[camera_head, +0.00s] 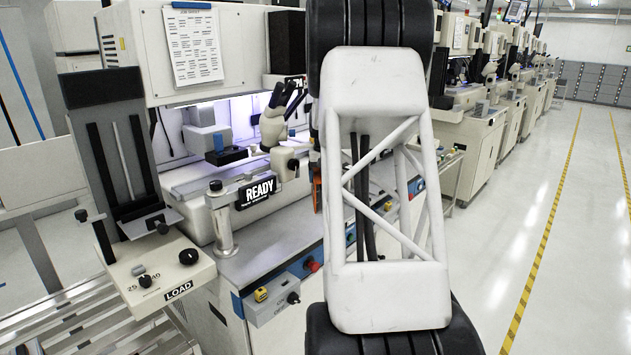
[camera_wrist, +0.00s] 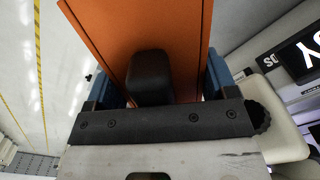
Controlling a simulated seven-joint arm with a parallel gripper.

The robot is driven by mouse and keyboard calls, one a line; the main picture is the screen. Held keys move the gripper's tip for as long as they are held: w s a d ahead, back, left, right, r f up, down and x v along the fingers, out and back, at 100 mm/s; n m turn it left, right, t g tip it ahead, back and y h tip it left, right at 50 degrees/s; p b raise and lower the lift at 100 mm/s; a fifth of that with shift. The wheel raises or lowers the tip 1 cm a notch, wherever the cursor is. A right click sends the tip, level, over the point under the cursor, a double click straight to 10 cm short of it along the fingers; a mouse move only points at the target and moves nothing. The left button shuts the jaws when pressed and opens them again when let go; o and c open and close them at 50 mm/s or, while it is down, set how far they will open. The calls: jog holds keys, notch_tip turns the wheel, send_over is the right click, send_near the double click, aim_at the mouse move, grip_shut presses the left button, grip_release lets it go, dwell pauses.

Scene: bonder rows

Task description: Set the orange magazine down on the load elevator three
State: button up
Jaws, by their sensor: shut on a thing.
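The orange magazine (camera_wrist: 110,30) fills the upper middle of the wrist view. My gripper (camera_wrist: 158,78) is shut on it, with a blue finger on either side and a dark block between them. In the head view only a narrow orange strip (camera_head: 317,190) shows beside my arm link, which hides my gripper and most of the magazine. A load elevator (camera_head: 112,135) with dark vertical rails stands at the left of the head view, above a panel marked LOAD. I cannot read a number three.
A bonder with a microscope (camera_head: 275,125) and a READY sign (camera_head: 256,191) stands between the elevator and my arm. A knobbed post (camera_head: 222,225) rises in front. Several similar machines line the back right. The aisle floor (camera_head: 560,240) is clear.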

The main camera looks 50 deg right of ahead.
jog(key=w+a+r+m, duration=0.1)
jog(key=a+r+m, duration=0.4)
jog(key=a+r, duration=0.6)
jog(key=w+a+r+m, duration=0.1)
jog(key=w+a+r, duration=0.2)
jog(key=w+a, duration=0.35)
jog(key=w+a+r, duration=0.3)
jog(key=w, duration=0.6)
jog(key=w+a+f+m, duration=0.1)
jog(key=w+a+f, duration=0.2)
jog(key=w+a, duration=0.3)
jog(key=w+a+f+m, duration=0.1)
jog(key=w+a+f, duration=0.2)
jog(key=w+a, duration=0.4)
jog(key=w+a+f+m, duration=0.1)
jog(key=w+a+f, duration=0.2)
jog(key=w+a, duration=0.4)
jog(key=shift+a+f, duration=0.25)
jog(key=shift+a, duration=3.2)
jog(key=shift+f, duration=0.1)
jog(key=shift+f, duration=2.3)
jog(key=shift+f, duration=0.25)
